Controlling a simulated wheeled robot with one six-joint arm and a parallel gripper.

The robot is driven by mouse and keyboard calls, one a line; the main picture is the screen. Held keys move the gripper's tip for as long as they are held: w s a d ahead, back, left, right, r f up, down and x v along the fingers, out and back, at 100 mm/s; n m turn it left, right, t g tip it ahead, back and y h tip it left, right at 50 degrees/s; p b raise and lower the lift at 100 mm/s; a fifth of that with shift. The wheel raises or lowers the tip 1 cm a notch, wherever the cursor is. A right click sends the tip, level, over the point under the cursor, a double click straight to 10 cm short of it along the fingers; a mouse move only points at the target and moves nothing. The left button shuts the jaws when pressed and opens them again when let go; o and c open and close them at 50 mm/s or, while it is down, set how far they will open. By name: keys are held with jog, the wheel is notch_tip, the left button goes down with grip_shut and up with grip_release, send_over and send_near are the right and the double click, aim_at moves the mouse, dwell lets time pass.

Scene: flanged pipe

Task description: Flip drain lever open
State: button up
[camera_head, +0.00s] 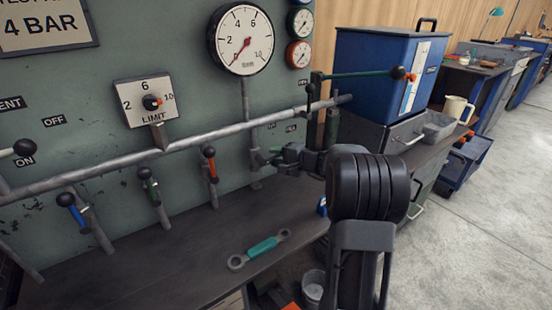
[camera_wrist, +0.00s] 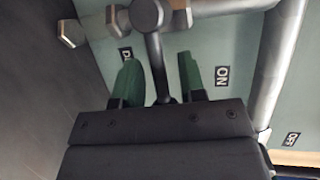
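In the wrist view, a dark lever (camera_wrist: 157,55) with a round black hub or knob (camera_wrist: 147,15) runs down between the two green fingers of my gripper (camera_wrist: 160,77). The fingers are apart, with wall showing on both sides of the lever; it is nearer the left finger. The lower end of the lever is hidden by the gripper body. An ON label (camera_wrist: 222,77) is right of the fingers, and a partly covered label (camera_wrist: 125,55) is behind the left finger. In the head view, my gripper (camera_head: 268,159) is at the panel beside the lower vertical pipe; the lever is not clear there.
A grey pipe (camera_head: 110,160) crosses the panel above my gripper. Blue (camera_head: 72,207), green (camera_head: 150,185) and red (camera_head: 211,163) handled levers are to the left. A wrench (camera_head: 260,250) lies on the bench below. A blue box (camera_head: 385,75) stands right.

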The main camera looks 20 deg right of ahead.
jog(key=shift+w+a, duration=0.1)
jog(key=shift+w, duration=0.05)
grip_shut()
dwell(0.4)
